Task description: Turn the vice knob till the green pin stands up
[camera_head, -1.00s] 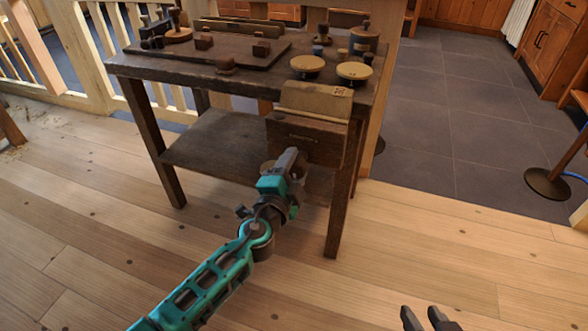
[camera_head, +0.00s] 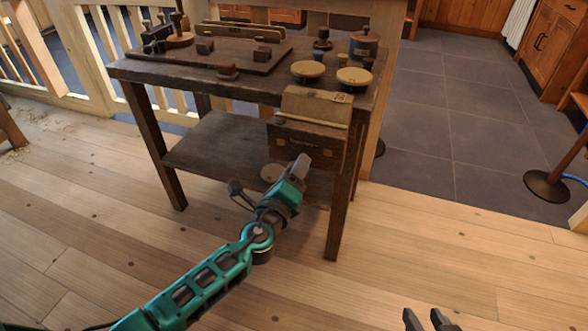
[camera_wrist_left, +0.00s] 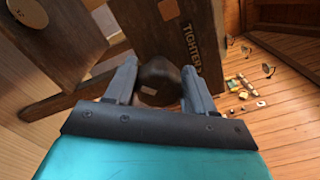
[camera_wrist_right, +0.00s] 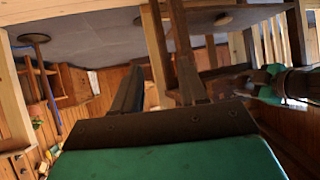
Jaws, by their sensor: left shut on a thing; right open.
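The vice (camera_head: 305,142) is a dark wooden block on the front right of the workbench, with a lighter wooden jaw (camera_head: 317,104) on top. In the left wrist view its face (camera_wrist_left: 165,25) carries the word "TIGHTER". The dark, rounded vice knob (camera_wrist_left: 158,80) sits between the fingers of my left gripper (camera_wrist_left: 157,88), which is shut on it. In the head view my left gripper (camera_head: 299,166) is in front of the vice and hides the knob. I cannot make out a green pin in any view. My right gripper (camera_head: 428,319) is open and empty, low over the floor.
The dark workbench (camera_head: 130,70) has a lower shelf (camera_head: 215,145). Round-topped spools (camera_head: 308,69) and several small wooden pieces stand on the top. A black round stand base (camera_head: 547,186) is at the right. The front floor is clear.

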